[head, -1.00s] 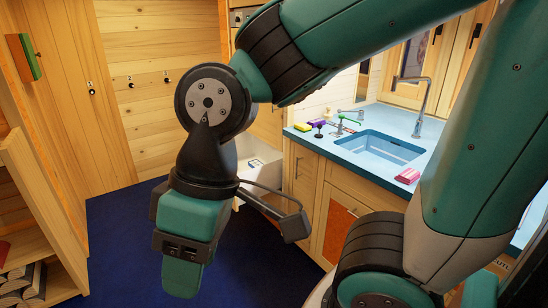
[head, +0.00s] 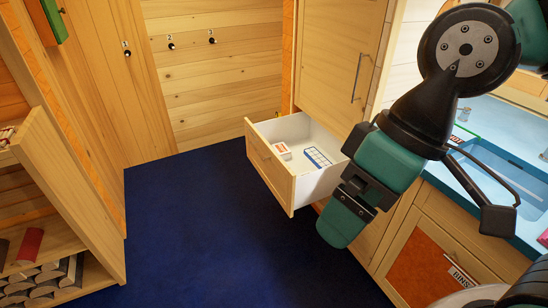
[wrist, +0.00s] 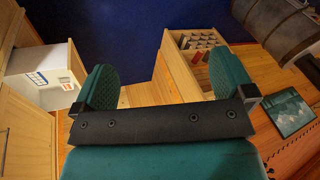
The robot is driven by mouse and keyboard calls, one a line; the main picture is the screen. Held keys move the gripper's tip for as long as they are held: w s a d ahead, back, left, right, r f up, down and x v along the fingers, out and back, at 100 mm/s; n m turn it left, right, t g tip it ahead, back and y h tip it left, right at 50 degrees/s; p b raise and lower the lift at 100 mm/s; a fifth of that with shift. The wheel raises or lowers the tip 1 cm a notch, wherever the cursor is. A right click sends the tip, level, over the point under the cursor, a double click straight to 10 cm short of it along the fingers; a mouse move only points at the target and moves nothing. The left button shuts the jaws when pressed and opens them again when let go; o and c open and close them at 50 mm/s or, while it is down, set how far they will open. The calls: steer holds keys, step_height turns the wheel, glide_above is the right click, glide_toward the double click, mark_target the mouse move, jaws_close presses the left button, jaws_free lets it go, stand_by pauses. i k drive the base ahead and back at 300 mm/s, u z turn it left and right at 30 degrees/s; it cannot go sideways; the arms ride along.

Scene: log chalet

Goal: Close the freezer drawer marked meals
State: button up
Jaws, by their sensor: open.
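A wooden-fronted drawer (head: 268,172) with white inner walls stands pulled out low in the wooden cabinet. It holds a small white box with a red label (head: 283,150) and a white-and-blue box (head: 317,158). No marking is legible on its front. The open drawer also shows at the left of the wrist view (wrist: 27,62). My gripper (head: 343,222) is in front of the drawer's right side in the head view and hides part of it. In the wrist view its two green fingers (wrist: 163,85) are wide apart with nothing between them.
A tall cabinet door with a bar handle (head: 358,75) rises above the drawer. A counter with a blue sink (head: 500,165) is at the right. Open wooden shelves with logs (head: 45,275) stand at the left. The dark blue floor (head: 200,220) between is clear.

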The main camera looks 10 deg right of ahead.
mark_target(299, 132)
steer(key=u, duration=0.25)
steer(key=i, duration=2.2)
steer(key=u, duration=0.2)
